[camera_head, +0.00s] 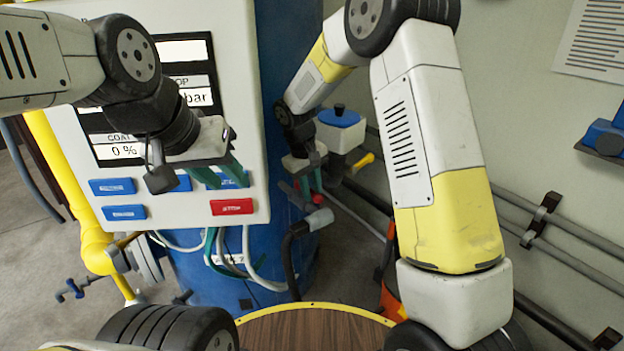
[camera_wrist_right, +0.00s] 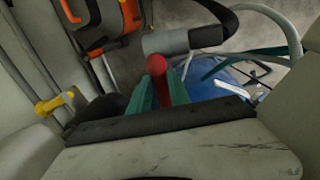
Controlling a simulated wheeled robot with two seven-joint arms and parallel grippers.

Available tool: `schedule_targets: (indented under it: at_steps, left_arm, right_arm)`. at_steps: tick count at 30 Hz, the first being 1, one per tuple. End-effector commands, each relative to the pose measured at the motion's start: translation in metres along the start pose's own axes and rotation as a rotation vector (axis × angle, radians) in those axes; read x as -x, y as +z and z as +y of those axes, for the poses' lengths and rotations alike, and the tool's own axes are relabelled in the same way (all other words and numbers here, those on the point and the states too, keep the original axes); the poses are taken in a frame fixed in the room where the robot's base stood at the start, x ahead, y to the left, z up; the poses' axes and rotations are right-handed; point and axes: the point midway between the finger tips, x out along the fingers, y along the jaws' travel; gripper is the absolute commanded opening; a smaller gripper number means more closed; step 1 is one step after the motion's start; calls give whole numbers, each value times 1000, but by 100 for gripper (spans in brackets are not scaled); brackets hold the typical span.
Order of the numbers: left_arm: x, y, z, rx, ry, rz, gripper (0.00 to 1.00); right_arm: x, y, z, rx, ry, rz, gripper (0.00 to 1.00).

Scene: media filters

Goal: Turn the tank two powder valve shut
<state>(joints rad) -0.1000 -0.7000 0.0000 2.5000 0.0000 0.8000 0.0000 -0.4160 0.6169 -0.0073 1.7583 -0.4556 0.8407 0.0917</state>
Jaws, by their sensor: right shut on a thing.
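My right gripper (camera_head: 312,188) reaches down beside the blue tank (camera_head: 188,279), right of the control panel. In the right wrist view its green fingers (camera_wrist_right: 159,92) are closed around a red valve handle (camera_wrist_right: 158,66). The handle's red end shows between the fingertips, near a grey cylindrical pipe end (camera_wrist_right: 166,42). That grey end also shows in the head view (camera_head: 320,218), just below the gripper. No label shows whether this is the tank two valve. My left gripper (camera_head: 226,172) is empty in front of the panel's buttons, its green fingers apart.
The control panel (camera_head: 190,215) has blue buttons and a red button. A yellow handle (camera_head: 362,161) sits right of my right gripper. Grey pipes (camera_head: 570,233) run along the right wall. Hoses hang below the panel. A round wooden tabletop (camera_head: 315,330) is at the bottom.

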Motion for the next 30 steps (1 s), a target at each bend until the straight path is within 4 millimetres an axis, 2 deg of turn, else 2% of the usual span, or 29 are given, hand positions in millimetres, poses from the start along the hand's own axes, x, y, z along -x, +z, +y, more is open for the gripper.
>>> schedule_targets:
  at_steps: [8,19,29,30]
  left_arm:
    - [0,0,0,0,0,0,35]
    - [0,0,0,0,0,0,35]
    - [0,0,0,0,0,0,35]
    - [0,0,0,0,0,0,35]
  right_arm:
    - [1,-1,-2,-25,1,-4,0]
    - [5,-7,-24,-371,1,-73,0]
    - [6,-7,-24,-391,0,-76,0]
    - [6,-7,-24,-391,0,-76,31]
